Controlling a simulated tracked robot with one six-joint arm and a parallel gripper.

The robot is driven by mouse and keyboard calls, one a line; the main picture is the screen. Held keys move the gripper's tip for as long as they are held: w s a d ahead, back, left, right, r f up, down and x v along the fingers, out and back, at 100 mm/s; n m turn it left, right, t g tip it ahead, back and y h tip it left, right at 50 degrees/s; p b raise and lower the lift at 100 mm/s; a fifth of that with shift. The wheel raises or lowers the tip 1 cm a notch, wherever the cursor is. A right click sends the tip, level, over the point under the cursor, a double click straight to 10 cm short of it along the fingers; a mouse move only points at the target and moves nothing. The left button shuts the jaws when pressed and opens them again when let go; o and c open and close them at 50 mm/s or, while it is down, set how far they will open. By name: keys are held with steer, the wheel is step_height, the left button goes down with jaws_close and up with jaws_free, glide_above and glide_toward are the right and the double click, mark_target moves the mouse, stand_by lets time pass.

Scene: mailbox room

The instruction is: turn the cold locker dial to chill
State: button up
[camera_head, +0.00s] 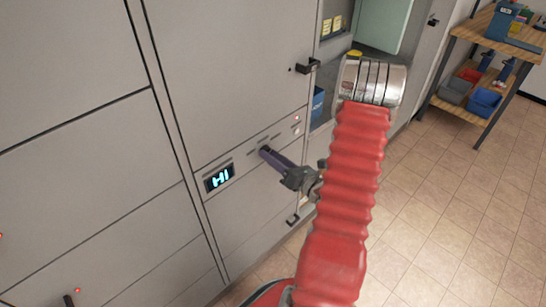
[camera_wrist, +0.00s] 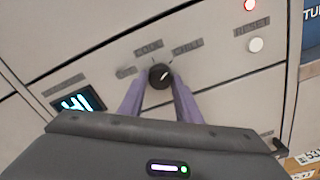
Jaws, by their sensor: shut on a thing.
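The cold locker dial (camera_wrist: 160,76) is a small round black knob on the grey locker panel, with a light pointer mark on its face. Several small labels sit around it, too blurred to read surely. In the wrist view my gripper (camera_wrist: 160,88) has its two purple fingers on either side of the dial, shut on it. In the head view my gripper (camera_head: 266,152) reaches the panel from the right and hides the dial. A lit display (camera_head: 219,178) reading "HI" is left of the dial; it also shows in the wrist view (camera_wrist: 78,102).
A white button (camera_wrist: 256,45) and a red light (camera_wrist: 249,5) are right of the dial. A black door handle (camera_head: 308,66) juts out above. A wooden shelf with bins (camera_head: 485,101) stands at the far right. The tiled floor (camera_head: 440,210) between is clear.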

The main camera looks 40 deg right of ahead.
steer(key=o, duration=1.1)
steer(key=shift+c, duration=0.2)
steer(key=shift+s, duration=0.15)
steer(key=s, duration=1.3)
steer(key=shift+s+d, duration=0.2)
steer(key=shift+s, duration=0.05)
steer(key=shift+f, duration=0.1)
